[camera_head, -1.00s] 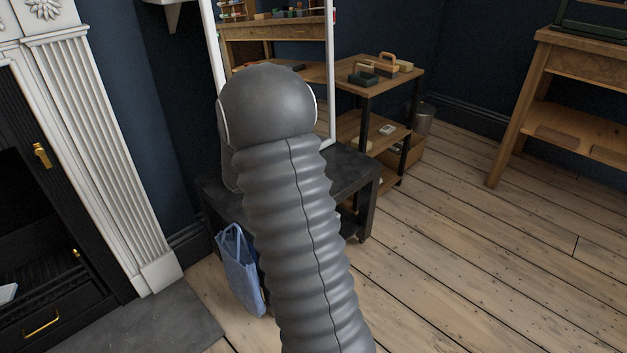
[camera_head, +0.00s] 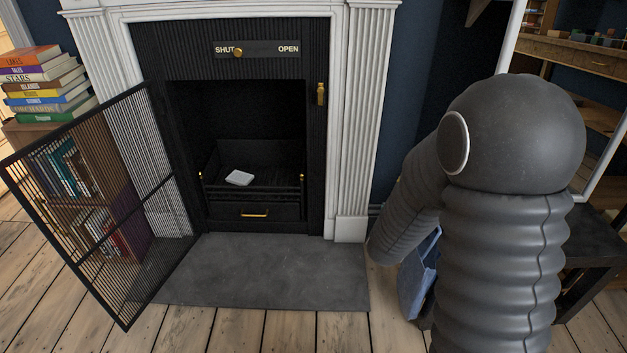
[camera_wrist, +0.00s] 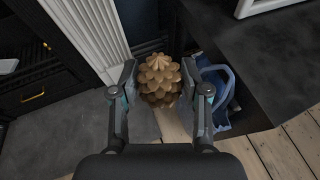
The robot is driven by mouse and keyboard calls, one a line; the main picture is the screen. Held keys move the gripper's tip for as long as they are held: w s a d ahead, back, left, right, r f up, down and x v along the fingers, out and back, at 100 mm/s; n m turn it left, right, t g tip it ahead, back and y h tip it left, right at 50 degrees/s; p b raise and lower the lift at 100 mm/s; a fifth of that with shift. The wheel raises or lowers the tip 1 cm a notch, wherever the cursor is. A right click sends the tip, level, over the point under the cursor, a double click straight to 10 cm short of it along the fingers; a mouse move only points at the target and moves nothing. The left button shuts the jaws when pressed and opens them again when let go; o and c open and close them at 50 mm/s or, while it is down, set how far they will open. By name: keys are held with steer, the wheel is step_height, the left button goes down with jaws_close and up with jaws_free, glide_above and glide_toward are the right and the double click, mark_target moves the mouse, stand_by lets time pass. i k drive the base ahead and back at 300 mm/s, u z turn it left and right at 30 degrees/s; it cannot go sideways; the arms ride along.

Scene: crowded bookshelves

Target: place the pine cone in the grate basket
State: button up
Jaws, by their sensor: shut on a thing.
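A brown pine cone (camera_wrist: 160,80) is held between the two fingers of my gripper (camera_wrist: 160,88) in the wrist view. The gripper is shut on it. The grate basket (camera_head: 250,185) sits inside the black fireplace in the head view, with a flat white object (camera_head: 239,178) lying in it. In the head view my gripper and the pine cone are hidden behind my own arm, which fills the right side. In the wrist view the fireplace edge and its brass drawer handle are at the far left, away from the pine cone.
A black mesh fire screen (camera_head: 95,200) stands swung open at the left of the fireplace. A grey stone hearth (camera_head: 260,275) lies bare in front. A blue bag (camera_head: 418,280) and a dark table (camera_head: 595,240) are at the right. Stacked books (camera_head: 45,85) stand at far left.

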mark_target(274, 179)
steer(key=k, duration=0.5)
steer(key=u, duration=0.85)
steer(key=i, duration=0.65)
steer(key=u, duration=0.75)
steer(key=i, duration=1.3)
steer(key=z, duration=0.45)
